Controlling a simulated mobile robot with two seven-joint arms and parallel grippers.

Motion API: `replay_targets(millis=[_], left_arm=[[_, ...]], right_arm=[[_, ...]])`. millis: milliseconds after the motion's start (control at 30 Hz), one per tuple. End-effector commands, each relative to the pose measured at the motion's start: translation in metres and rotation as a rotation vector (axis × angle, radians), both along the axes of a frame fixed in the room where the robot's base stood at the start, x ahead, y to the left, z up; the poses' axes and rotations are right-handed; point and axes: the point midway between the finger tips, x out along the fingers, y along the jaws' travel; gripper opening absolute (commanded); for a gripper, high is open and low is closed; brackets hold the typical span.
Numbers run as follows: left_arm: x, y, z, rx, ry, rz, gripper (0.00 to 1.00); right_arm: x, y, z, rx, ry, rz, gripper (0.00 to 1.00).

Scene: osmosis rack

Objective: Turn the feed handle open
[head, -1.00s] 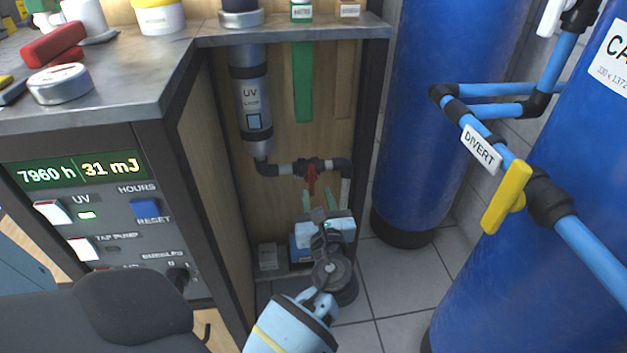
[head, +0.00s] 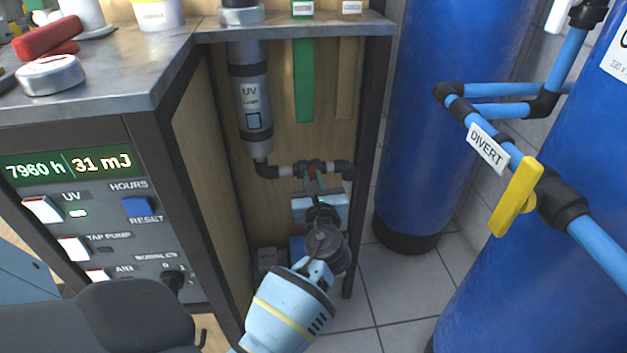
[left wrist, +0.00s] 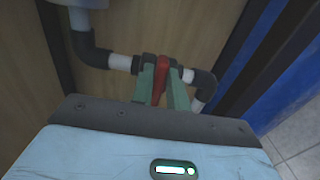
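The red feed handle (left wrist: 161,77) sits on a dark valve in a short horizontal pipe run inside the open cabinet bay. In the head view only a bit of the handle (head: 313,168) shows above my left gripper (head: 312,183). In the left wrist view the two green fingers of my left gripper (left wrist: 161,91) stand on either side of the handle, close against it, with no clear gap. The gripper looks shut on the handle. The handle's lower end is hidden between the fingers. My right gripper is not in view.
A grey UV lamp (head: 250,97) hangs left of the valve, under the metal worktop (head: 150,62). A yellow divert handle (head: 515,197) sticks out on blue pipes at the right. Blue tanks (head: 440,110) stand beside the cabinet. A control panel (head: 95,210) fills the left front.

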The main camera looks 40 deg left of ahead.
Motion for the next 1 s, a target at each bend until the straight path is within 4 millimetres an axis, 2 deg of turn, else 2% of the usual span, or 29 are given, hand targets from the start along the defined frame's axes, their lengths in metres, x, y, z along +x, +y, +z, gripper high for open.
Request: replay_targets(millis=[33,100,567,1000], left_arm=[[0.000,0.000,0.000,0.000,0.000,0.000,0.09],[0.000,0.000,0.000,0.000,0.000,0.000,0.00],[-0.001,0.001,0.000,-0.043,-0.051,0.000,0.00],[-0.007,0.006,-0.003,-0.273,-0.320,0.000,0.00]], right_arm=[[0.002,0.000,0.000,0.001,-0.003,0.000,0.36],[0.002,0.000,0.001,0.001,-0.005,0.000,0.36],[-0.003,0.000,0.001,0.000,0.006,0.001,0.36],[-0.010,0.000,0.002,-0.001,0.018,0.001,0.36]])
